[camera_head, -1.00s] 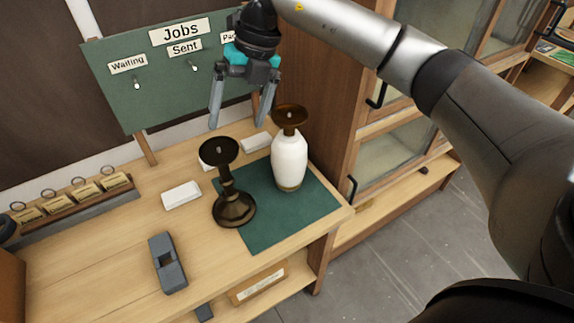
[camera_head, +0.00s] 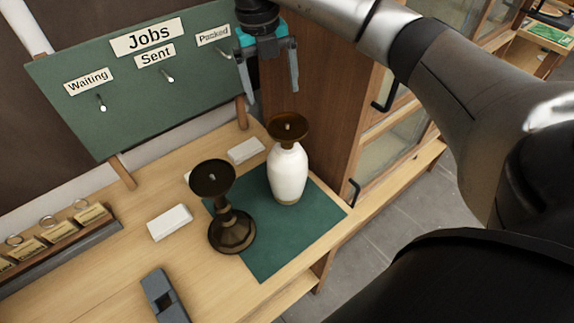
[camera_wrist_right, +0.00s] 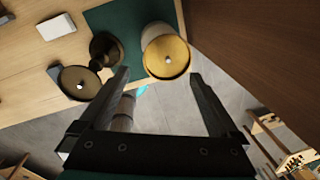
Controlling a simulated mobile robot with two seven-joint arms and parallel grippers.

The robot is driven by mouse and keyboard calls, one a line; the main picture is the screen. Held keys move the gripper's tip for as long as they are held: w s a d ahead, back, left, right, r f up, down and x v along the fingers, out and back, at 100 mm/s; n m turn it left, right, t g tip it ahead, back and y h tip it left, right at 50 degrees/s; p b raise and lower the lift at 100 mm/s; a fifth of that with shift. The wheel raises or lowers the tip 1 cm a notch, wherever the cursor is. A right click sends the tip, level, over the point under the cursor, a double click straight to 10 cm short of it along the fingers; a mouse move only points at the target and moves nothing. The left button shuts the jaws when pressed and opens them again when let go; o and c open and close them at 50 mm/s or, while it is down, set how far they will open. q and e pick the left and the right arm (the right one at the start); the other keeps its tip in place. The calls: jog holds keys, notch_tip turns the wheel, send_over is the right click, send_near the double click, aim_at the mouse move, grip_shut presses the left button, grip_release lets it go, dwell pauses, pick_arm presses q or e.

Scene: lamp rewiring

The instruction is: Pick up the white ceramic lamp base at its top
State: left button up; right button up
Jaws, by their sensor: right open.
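The white ceramic lamp base (camera_head: 288,175) stands upright on a green mat (camera_head: 270,262), with a brown dish-shaped top (camera_head: 288,128). In the right wrist view its round golden top (camera_wrist_right: 166,57) shows just beyond the fingertips, roughly between them. My right gripper (camera_head: 270,90) is open and empty, above the lamp base and apart from it. In the right wrist view the gripper (camera_wrist_right: 160,75) has its two fingers spread wide. A dark bronze lamp base (camera_head: 230,225) stands to the left of the white one on the mat. My left gripper does not show.
White blocks (camera_head: 170,222) lie on the wooden bench, with a grey tool (camera_head: 164,297) near its front. A green Jobs board (camera_head: 140,90) stands behind. A wooden cabinet (camera_head: 320,100) rises close to the right of the lamp base. A tag rack (camera_head: 60,240) is at left.

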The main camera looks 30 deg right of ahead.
aim_at(279, 130)
jog(key=f, duration=0.3)
jog(key=shift+d+f+p, duration=0.2)
jog(key=shift+f+p, duration=0.1)
jog(key=f, duration=0.2)
jog(key=s+f+p, duration=0.1)
jog(key=f, duration=0.1)
jog(key=shift+f+p, duration=0.3)
jog(key=shift+f, duration=0.25)
grip_shut()
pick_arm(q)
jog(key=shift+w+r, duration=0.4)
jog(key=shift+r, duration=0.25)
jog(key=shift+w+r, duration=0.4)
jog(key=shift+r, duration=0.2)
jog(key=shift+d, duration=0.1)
pick_arm(e)
jog(key=shift+w+r, duration=0.15)
jog(key=shift+r, duration=0.05)
